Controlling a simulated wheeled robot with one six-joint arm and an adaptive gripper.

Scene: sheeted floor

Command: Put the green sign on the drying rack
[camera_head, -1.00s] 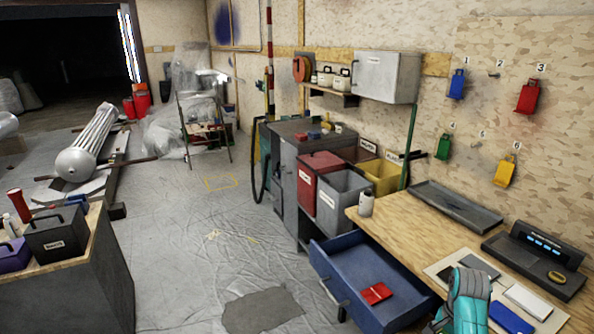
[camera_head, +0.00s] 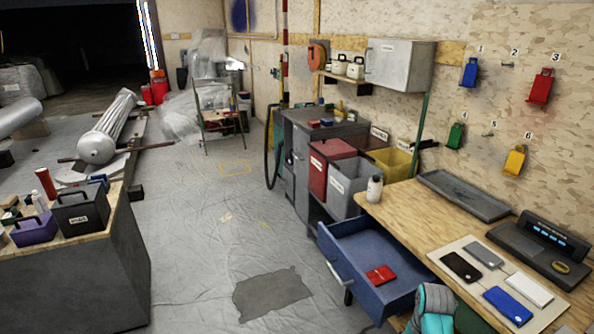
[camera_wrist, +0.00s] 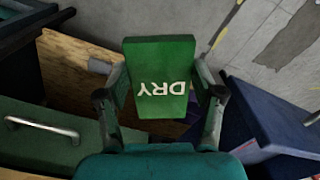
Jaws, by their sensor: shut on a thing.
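The green sign (camera_wrist: 165,75) with white letters DRY is between the two fingers of my gripper (camera_wrist: 160,96) in the wrist view. The gripper is shut on it, with a finger against each side edge. In the head view my teal gripper arm (camera_head: 434,310) shows at the bottom edge, by the front of the workbench and right of the open drawer. A dark green patch beside it may be the sign; its outline is cut off. A metal frame rack (camera_head: 222,118) stands far back on the floor, with small items on it; I cannot tell if it is the drying rack.
The open blue drawer (camera_head: 365,252) holds a red item (camera_head: 381,275) and juts into the floor space. The workbench (camera_head: 400,205) carries a dark tray and several phone-like slabs. A grey cabinet (camera_head: 75,275) stands left. The middle floor (camera_head: 200,230) is clear.

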